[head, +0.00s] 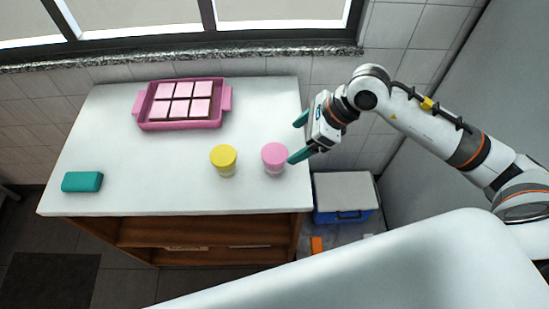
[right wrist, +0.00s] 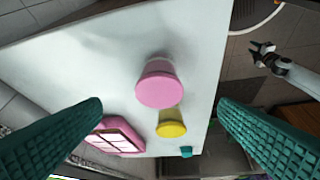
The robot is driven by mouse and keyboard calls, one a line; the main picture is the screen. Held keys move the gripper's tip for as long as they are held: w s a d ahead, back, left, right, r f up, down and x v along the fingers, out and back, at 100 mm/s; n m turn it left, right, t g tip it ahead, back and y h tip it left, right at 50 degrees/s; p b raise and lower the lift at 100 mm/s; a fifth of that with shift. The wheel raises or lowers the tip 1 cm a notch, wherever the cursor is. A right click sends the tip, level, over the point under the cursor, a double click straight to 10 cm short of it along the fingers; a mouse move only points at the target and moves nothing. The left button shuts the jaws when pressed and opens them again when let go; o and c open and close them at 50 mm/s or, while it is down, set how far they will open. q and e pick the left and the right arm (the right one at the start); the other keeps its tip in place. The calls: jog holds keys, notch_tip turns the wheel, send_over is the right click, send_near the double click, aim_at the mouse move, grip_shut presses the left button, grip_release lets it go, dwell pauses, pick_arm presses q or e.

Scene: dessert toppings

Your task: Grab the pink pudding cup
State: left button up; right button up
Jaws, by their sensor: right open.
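The pink pudding cup (head: 274,158) has a pink lid and a pale lower part, and stands upright near the table's right end. The yellow-lidded cup (head: 223,160) stands just to its left. My right gripper (head: 292,142) is open and empty at the table's right edge, beside the pink cup, with its lower finger close to it. In the right wrist view the pink cup (right wrist: 160,84) lies between and beyond the two teal fingers, and the yellow cup (right wrist: 171,124) is farther off. My left gripper (right wrist: 262,50) is small in the right wrist view; its opening is unclear.
A pink tray (head: 181,126) with several pink-topped squares sits at the back of the white table (head: 150,190). A teal block (head: 82,182) lies at the front left. The table's middle is clear. A white-lidded blue box (head: 345,194) stands on the floor to the right.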

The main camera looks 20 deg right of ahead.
aim_at(275, 152)
jog(key=p+x, duration=0.1)
jog(key=x, duration=0.5)
jog(key=shift+r+p, duration=0.1)
jog(key=shift+p, duration=0.2)
jog(key=p+x, duration=0.1)
jog(key=x, duration=0.1)
jog(key=p+x, duration=0.1)
jog(key=x, duration=0.2)
jog(key=shift+w+a+r, duration=0.15)
jog(key=shift+w+a, duration=0.1)
jog(key=shift+f, duration=0.2)
jog(key=c, duration=1.1)
jog(key=shift+r, duration=0.1)
jog(key=shift+c, duration=0.2)
